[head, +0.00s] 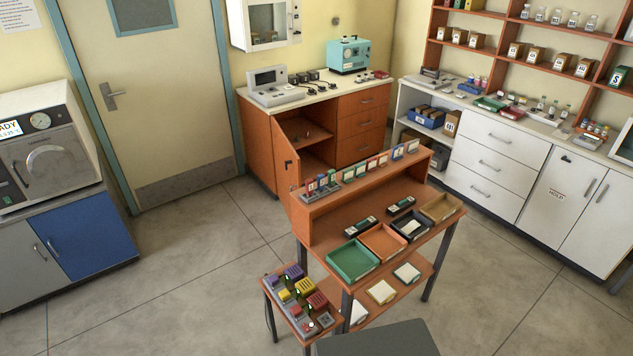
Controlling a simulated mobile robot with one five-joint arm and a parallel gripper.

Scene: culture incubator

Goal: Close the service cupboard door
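An orange-brown wooden cupboard (257,142) stands against the back wall, with drawers (362,116) on its right side. Its door (289,168) stands open, swung out toward me, and has a small dark handle. Through the opening I see a shelf inside (318,148) with a few small items on it. The lower part of the door and opening is partly hidden behind the wooden bench in front. My gripper is not in view.
A wooden bench (325,232) with trays and racks stands in front of the cupboard. A low side table (268,290) with coloured racks is at its left. Clear floor (190,265) lies left of the bench. A blue-doored cabinet (92,238) stands far left.

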